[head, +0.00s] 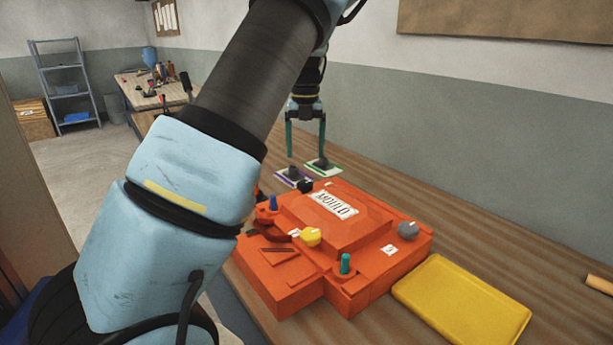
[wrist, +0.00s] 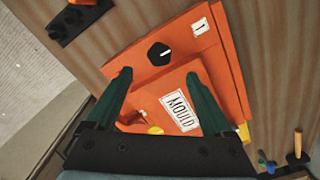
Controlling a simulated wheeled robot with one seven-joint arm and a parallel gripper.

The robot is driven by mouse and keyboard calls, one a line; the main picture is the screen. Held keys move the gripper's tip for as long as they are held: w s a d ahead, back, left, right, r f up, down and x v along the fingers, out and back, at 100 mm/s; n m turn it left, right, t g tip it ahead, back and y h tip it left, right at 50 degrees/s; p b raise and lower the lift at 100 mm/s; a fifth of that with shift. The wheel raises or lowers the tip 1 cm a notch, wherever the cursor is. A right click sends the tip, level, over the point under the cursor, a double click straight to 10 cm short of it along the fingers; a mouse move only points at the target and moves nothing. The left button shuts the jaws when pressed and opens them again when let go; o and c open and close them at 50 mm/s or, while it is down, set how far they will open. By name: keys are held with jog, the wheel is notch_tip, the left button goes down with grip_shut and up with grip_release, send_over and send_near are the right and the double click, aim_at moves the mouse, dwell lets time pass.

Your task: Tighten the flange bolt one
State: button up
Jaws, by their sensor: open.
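The orange mould (head: 285,290) lies on the wooden bench, with a white label reading MOULD (head: 334,205). Flange bolt one looks to be the black round head (wrist: 160,53) with a white line across it, beside the label "1" (wrist: 199,28). In the head view the black head (head: 305,186) is small, at the mould's far corner. My gripper (head: 305,153) is open and empty, pointing down above the mould's far end. In the wrist view my green fingers (wrist: 158,77) stand apart, and the black head appears just beyond their tips, between them. They do not appear to touch it.
A yellow knob (head: 310,236), a grey knob (head: 408,231), a blue peg (head: 273,203) and a teal peg (head: 345,263) stand on the mould. Two small mats with dark parts (head: 322,166) lie behind it. A yellow tray (head: 460,304) sits front right. The wall runs behind the bench.

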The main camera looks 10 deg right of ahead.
aim_at(305, 183)
notch_tip(305, 183, down, 9)
jog(key=shift+f+p, duration=0.1)
jog(key=shift+p, duration=0.55)
grip_shut()
dwell(0.4)
